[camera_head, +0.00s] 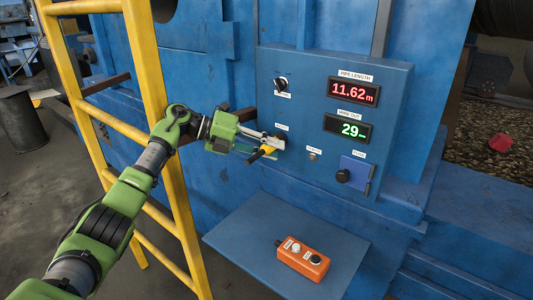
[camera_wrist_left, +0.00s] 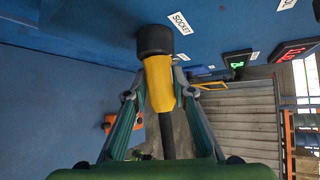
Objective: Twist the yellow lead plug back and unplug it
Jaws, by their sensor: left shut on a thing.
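The yellow lead plug (camera_wrist_left: 159,84) sits in the black round socket (camera_wrist_left: 155,40) on the blue panel, beside the SOCKET label. Its black lead hangs from its rear end in the left wrist view. My left gripper (camera_wrist_left: 160,92) has its two fingers closed on the plug's sides. In the head view my left gripper (camera_head: 272,144) reaches the left part of the panel, with a bit of the yellow plug (camera_head: 263,152) showing below the fingers. The fingers hide most of the socket there. My right gripper is in neither view.
The blue panel (camera_head: 300,110) carries a black knob (camera_head: 281,84), a red 11.62 m display (camera_head: 353,92) and a green 29 display (camera_head: 347,128). An orange button box (camera_head: 302,258) lies on the blue shelf (camera_head: 250,225) below. A yellow ladder (camera_head: 150,80) stands close beside my left arm.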

